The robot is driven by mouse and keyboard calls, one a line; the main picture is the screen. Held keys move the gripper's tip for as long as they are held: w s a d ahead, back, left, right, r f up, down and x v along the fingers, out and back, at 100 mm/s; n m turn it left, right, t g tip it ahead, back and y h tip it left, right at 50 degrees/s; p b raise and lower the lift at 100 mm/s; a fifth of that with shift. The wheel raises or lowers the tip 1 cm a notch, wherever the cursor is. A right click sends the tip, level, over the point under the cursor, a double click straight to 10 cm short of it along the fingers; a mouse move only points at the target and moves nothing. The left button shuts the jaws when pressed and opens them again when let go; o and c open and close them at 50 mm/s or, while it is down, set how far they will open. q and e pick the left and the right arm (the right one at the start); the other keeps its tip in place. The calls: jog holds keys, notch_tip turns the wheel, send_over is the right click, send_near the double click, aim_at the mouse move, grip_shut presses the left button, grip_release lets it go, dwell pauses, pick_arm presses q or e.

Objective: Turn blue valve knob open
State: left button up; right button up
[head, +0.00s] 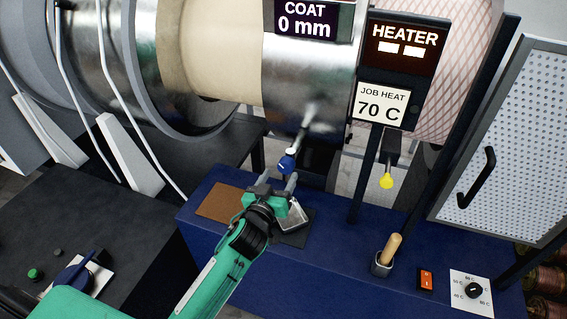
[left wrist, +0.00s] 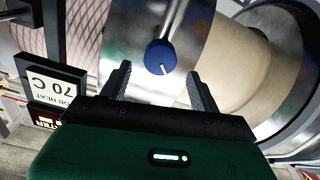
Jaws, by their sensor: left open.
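The blue valve knob (head: 287,163) is a small round knob with a white mark, at the lower end of a metal pipe in front of the steel drum. It also shows in the left wrist view (left wrist: 160,57), with its white mark facing the camera. My left gripper (head: 277,181) is open just below the knob in the head view. In the left wrist view the knob lies between the two fingertips (left wrist: 158,74), with a gap on each side. I cannot tell exactly how deep it is between them. My right gripper is not in view.
A heater panel (head: 403,47) with a 70 C sign (head: 381,105) hangs right of the drum. A yellow knob (head: 387,181) hangs below it. The blue bench (head: 330,255) carries a wooden-handled tool (head: 389,250), red switch (head: 426,280) and dial (head: 473,290). A blue handle (head: 75,274) sits lower left.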

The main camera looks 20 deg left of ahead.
aim_at(284, 168)
pick_arm(q)
jog(key=shift+w+d+p, duration=0.1)
jog(key=shift+w+p, duration=0.45)
jog(key=shift+w, duration=1.55)
jog(key=c, duration=1)
